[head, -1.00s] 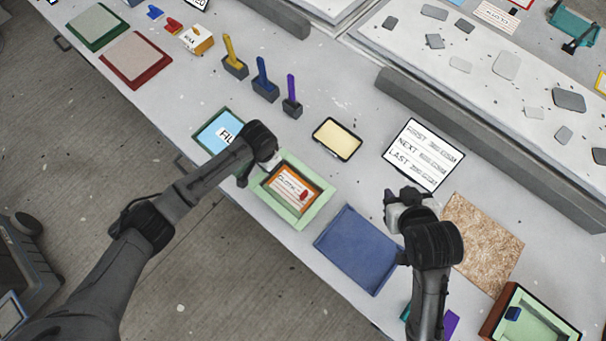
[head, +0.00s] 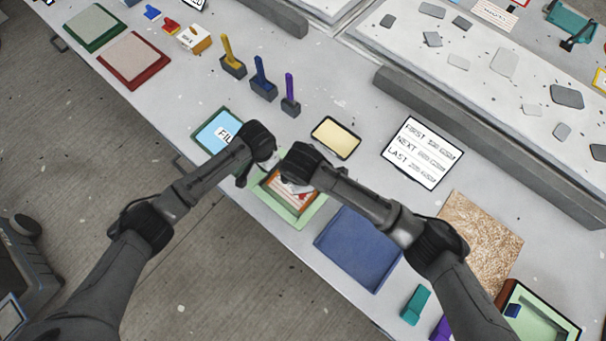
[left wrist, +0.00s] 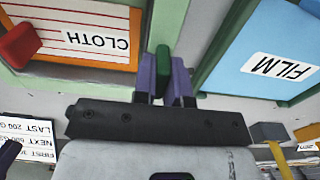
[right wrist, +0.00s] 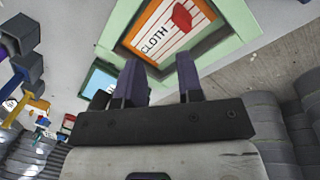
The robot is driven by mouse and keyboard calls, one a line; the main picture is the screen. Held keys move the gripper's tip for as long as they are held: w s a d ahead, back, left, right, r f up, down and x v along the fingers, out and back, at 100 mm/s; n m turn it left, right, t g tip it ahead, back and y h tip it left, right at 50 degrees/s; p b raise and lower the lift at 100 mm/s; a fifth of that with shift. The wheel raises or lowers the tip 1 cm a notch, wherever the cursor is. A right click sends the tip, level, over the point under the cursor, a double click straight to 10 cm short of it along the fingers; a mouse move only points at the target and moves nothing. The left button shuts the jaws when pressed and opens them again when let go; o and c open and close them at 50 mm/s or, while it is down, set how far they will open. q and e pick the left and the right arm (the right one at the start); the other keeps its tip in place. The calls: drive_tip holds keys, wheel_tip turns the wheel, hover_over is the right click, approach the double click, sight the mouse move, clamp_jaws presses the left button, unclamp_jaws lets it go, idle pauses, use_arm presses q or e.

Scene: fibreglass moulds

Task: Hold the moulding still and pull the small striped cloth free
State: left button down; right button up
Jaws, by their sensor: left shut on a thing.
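A red tab (right wrist: 182,17) stands on the cloth. In the head view my right arm hides part of the cloth and the red tab.
A blue FILM panel (head: 212,132) lies just left of the moulding, and a blue tray (head: 352,255) lies to its right. A yellow pad (head: 336,137) and a white FIRST/NEXT/LAST board (head: 424,152) lie behind. A teal block (head: 415,304) lies near the front edge.

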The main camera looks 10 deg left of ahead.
use_arm(q)
drive_tip(key=shift+w, duration=0.1)
use_arm(e)
drive_tip(key=n, duration=0.1)
drive_tip(key=f+n+g, duration=0.1)
drive_tip(key=d+n, duration=0.1)
drive_tip(key=shift+s+f, duration=0.3)
drive_tip(key=n, duration=0.2)
drive_tip(key=shift+s+n+g, duration=0.3)
drive_tip(key=shift+n+g, duration=0.1)
drive_tip(key=shift+f+n, duration=0.1)
drive_tip(key=shift+n, duration=1)
drive_tip(key=shift+f, duration=4.2)
drive_tip(key=c, duration=0.6)
